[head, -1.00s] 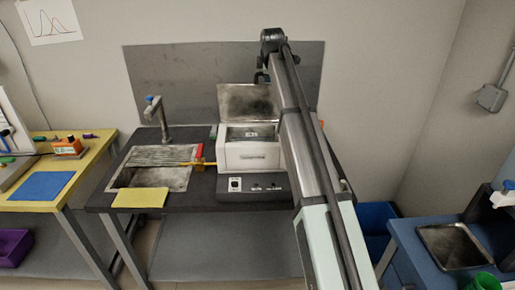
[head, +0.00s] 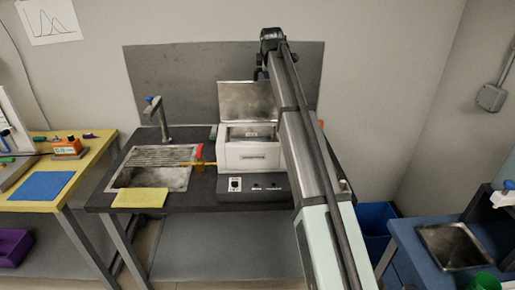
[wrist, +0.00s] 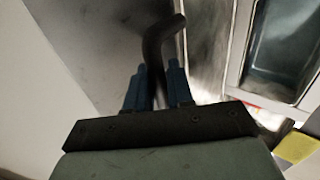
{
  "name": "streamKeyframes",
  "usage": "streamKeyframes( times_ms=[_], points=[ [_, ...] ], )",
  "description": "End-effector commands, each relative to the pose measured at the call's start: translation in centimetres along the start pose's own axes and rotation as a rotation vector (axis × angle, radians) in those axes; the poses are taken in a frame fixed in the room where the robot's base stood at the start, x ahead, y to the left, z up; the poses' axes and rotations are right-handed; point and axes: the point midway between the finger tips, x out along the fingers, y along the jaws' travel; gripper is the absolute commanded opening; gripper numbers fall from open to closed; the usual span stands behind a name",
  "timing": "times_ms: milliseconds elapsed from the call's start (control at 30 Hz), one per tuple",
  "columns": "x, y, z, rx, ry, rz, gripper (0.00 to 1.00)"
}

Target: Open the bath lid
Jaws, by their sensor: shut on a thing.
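The bath (head: 250,157) is a white box on a dark control base, and its grey metal lid (head: 247,101) stands raised, nearly upright, at its back. The opening under the lid shows a metal interior. In the wrist view, my gripper (wrist: 157,82) has its two blue fingers shut on a dark, bent lid handle (wrist: 155,45). The bath opening (wrist: 283,45) lies to the right in that view. In the head view, my arm hides the right part of the bath and lid, and the fingers are not clear.
A sink (head: 155,177) with a tap (head: 157,115) is left of the bath. A yellow cloth (head: 140,197) lies at its front edge. A red and orange object (head: 199,155) stands between sink and bath. A grey panel (head: 170,75) is close behind the lid.

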Motion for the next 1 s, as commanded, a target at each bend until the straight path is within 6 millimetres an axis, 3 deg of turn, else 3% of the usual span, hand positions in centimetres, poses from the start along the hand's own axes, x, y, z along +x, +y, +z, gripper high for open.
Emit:
streamKeyframes(
  times_ms=[500,767,800,1000],
  points=[
    [2.0,2.1,0.0,-0.001,0.000,0.042,0.07],
    [2.1,2.3,0.0,-0.001,0.000,0.047,0.07],
    [2.1,2.3,0.0,-0.001,0.000,0.047,0.23],
    [2.1,2.2,0.0,0.000,0.000,0.047,0.42]
  ],
)
